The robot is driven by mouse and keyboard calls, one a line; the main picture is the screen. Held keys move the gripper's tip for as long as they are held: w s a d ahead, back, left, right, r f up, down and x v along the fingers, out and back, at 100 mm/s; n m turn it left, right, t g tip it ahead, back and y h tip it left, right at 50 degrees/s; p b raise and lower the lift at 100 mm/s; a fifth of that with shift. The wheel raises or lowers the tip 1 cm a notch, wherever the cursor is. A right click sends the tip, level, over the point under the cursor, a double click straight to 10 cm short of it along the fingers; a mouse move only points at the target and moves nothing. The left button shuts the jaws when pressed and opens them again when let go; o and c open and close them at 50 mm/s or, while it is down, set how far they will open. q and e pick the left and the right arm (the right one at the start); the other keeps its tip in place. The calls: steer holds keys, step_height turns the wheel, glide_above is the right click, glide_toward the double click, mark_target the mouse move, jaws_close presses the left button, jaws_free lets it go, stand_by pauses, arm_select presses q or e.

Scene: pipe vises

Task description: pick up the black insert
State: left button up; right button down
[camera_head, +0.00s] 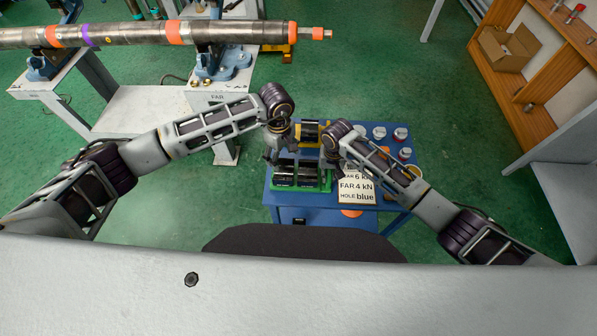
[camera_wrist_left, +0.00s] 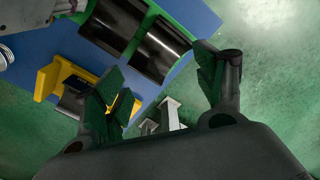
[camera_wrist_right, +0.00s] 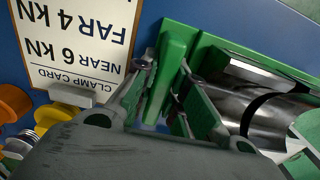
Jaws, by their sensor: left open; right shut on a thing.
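Two glossy black inserts, one on the left (camera_head: 284,175) and one on the right (camera_head: 308,174), lie in a green rack (camera_head: 300,188) on the blue cart. They also show in the left wrist view as dark curved shells (camera_wrist_left: 160,50). A yellow holder (camera_head: 299,136) with a dark piece (camera_head: 309,130) stands behind them. My left gripper (camera_wrist_left: 166,85) is open and empty, above the cart by the rack and yellow holder. My right gripper (camera_wrist_right: 166,88) is shut on a green upright part (camera_wrist_right: 172,65) of the rack, beside shiny dark shells (camera_wrist_right: 272,115). Its fingertips are hidden in the head view.
A clamp card (camera_head: 356,188) lies right of the rack on the blue cart (camera_head: 287,200). Several small cans (camera_head: 400,134) stand at the cart's right. A long banded pipe (camera_head: 130,34) rests in vises at upper left. Wooden shelving (camera_head: 535,110) stands right; green floor between is clear.

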mark_target(284, 173)
arm_select(q)
steer(key=o, duration=0.5)
steer(key=shift+s+f, duration=0.25)
steer(key=shift+f, duration=0.1)
steer(key=f+g+h, duration=0.1)
steer(key=s+f+n+g+h, duration=0.1)
steer(key=shift+s+a+h, duration=0.25)
steer(key=shift+h, duration=0.15)
steer(key=shift+s+a+f+g+h, duration=0.15)
steer(key=shift+s+f+g+h, duration=0.2)
steer(key=shift+h, duration=0.35)
steer(key=h, duration=0.1)
steer(key=a+n+h, duration=0.1)
steer(key=shift+f+g+h, duration=0.3)
steer(key=shift+g, duration=0.05)
steer(key=shift+a+f+n+h, duration=0.25)
steer(key=shift+a+n+h, duration=0.65)
steer(key=shift+a+h, duration=0.25)
steer(key=w+a+n+t+h, duration=0.2)
steer(key=a+n+t+h, duration=0.1)
steer(key=a, duration=0.4)
steer(key=shift+f+n+t+h, duration=0.3)
steer(key=shift+h, duration=0.35)
steer(key=shift+w+d, duration=0.1)
steer(key=shift+x, duration=3.3)
